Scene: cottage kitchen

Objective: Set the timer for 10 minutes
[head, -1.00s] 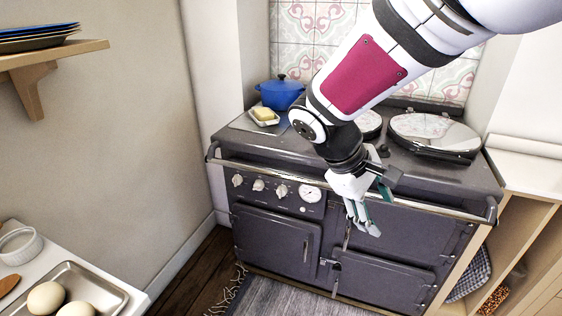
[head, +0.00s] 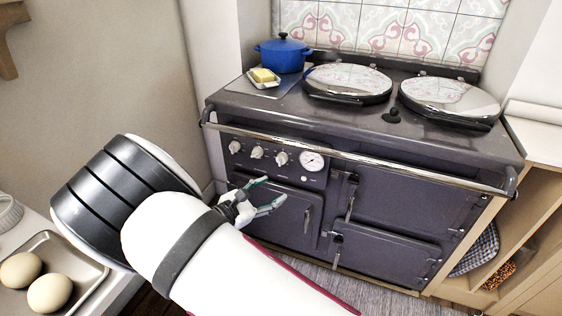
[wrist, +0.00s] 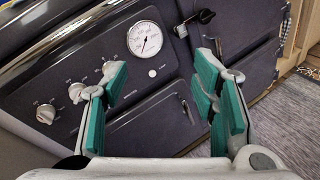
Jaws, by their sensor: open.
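The dark range cooker has a control panel (head: 270,158) with three pale knobs and a round white dial (head: 312,160); I cannot tell which is the timer. In the wrist view the left knob (wrist: 46,113), middle knob (wrist: 78,92) and right knob (wrist: 110,72) lie toward the left, with the white dial (wrist: 145,38) above a small white button (wrist: 152,73). My gripper (head: 272,191) is open and empty, in front of the cooker just below the panel. In the wrist view its green-padded fingers (wrist: 162,72) are wide apart, the left one near the right knob. Dial and knob markings are too small to read.
A chrome rail (head: 350,157) runs along the cooker front above the panel. Latched oven doors (head: 405,200) are below and right. A blue pot (head: 284,55), butter dish (head: 263,78) and two round lids are on top. Eggs in a tray (head: 92,281) are lower left.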

